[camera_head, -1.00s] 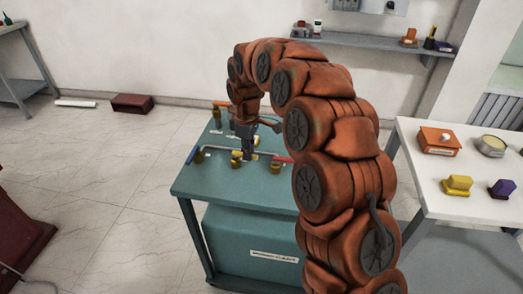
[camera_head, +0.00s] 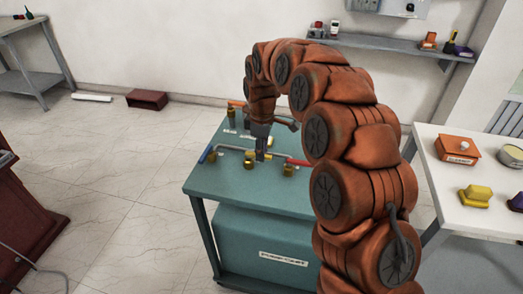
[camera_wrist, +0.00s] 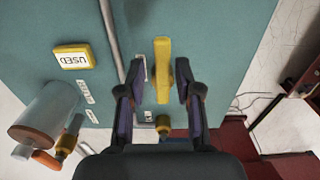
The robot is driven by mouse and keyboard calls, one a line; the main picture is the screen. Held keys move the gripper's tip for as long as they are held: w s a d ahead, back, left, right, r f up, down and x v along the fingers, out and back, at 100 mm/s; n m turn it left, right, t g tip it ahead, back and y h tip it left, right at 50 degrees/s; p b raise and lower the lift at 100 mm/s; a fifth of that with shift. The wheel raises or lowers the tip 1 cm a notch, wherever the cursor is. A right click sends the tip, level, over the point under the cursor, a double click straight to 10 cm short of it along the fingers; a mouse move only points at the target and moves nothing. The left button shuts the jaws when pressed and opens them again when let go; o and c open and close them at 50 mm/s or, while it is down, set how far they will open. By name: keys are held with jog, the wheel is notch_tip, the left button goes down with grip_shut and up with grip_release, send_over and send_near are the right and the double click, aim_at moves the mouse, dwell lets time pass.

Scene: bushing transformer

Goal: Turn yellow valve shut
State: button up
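The yellow valve handle (camera_wrist: 162,68) is a narrow bar in the wrist view. It lies lengthwise up the picture, ahead of and between my two fingertips. My gripper (camera_wrist: 157,90) is open, with one dark finger on each side of the handle's lower part and visible gaps on both sides. In the head view my gripper (camera_head: 263,152) points down over the pipework on the teal table (camera_head: 218,184). There it partly hides the fittings under it, and the handle's angle is hard to tell.
A grey pipe (camera_wrist: 112,38) runs left of the handle. A yellow block marked USED (camera_wrist: 75,57) and a grey cylinder (camera_wrist: 48,112) with an orange lever lie farther left. A brass fitting (camera_wrist: 163,125) is below the handle. A white table (camera_head: 455,218) stands at the right.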

jog(key=shift+o, duration=0.3)
jog(key=shift+f, duration=0.1)
jog(key=shift+d, duration=0.1)
notch_tip(320, 180, up, 12)
dwell(0.4)
